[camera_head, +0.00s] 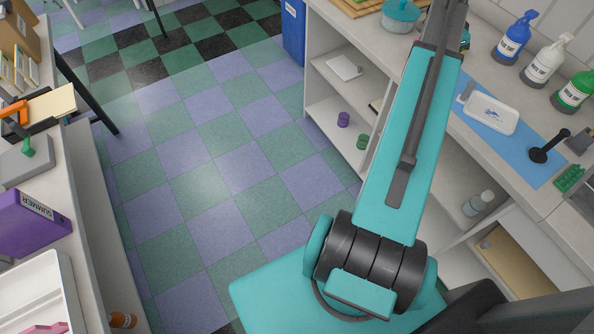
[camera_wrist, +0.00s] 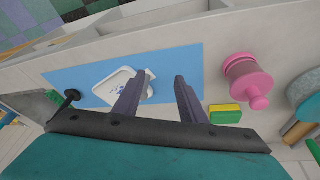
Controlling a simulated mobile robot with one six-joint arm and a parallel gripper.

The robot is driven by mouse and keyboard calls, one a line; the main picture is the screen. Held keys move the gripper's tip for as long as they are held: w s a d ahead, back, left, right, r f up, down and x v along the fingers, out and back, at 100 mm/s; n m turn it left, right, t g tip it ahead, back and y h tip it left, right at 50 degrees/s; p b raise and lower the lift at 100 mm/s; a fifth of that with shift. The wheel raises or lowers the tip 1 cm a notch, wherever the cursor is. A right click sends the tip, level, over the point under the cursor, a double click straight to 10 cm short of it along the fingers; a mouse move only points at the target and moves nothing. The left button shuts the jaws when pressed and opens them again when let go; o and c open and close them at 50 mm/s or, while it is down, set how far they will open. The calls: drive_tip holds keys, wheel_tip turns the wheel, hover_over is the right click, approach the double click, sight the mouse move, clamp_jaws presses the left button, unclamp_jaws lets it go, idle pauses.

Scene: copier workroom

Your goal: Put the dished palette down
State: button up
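The dished palette is a white, shallow, rounded dish (camera_head: 490,113) with a blue mark, lying on a blue mat (camera_head: 535,165) on the right counter. In the wrist view the palette (camera_wrist: 112,84) is on the blue mat (camera_wrist: 185,60), partly hidden by one finger. A small white tab shows beside that finger. My gripper (camera_wrist: 160,77) is open, its two dark fingers apart above the mat, with nothing clamped between them. In the head view my gripper is not visible.
A black-handled stamp (camera_head: 547,147) stands on the mat; blue, white and green pump bottles (camera_head: 514,38) stand behind. The wrist view shows a pink-lidded jar (camera_wrist: 247,78) and a yellow-green sponge (camera_wrist: 225,114). A teal pot (camera_head: 400,15) sits at the counter's far end.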

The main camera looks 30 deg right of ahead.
drive_tip(key=w+a+f+n+y, duration=0.1)
drive_tip(key=w+a+f+n, duration=0.2)
drive_tip(key=a+f, duration=0.65)
drive_tip(key=w+a+f+n+y, duration=0.1)
drive_tip(key=w+a+f+n, duration=0.25)
drive_tip(key=a+f, duration=0.65)
drive_tip(key=w+a+f+n, duration=0.35)
drive_tip(key=a+f, duration=0.45)
drive_tip(key=a, duration=0.3)
drive_tip(key=s+a+f+n+g, duration=0.1)
drive_tip(key=s+a+f+n, duration=0.4)
drive_tip(key=s+a+f, duration=0.4)
drive_tip(key=s+a+f+n+g+y, duration=0.1)
drive_tip(key=s+a+f+n, duration=0.5)
drive_tip(key=a, duration=1.3)
drive_tip(key=s+f+g, duration=0.1)
drive_tip(key=s+f, duration=0.2)
drive_tip(key=s, duration=0.3)
drive_tip(key=shift+f+n, duration=0.3)
drive_tip(key=shift+f, duration=0.1)
drive_tip(key=shift+a, duration=0.1)
drive_tip(key=shift+g, duration=0.4)
wheel_tip(320, 180, down, 4)
drive_tip(key=b, duration=0.4)
drive_tip(key=shift+s+f, duration=0.1)
drive_tip(key=shift+s, duration=0.05)
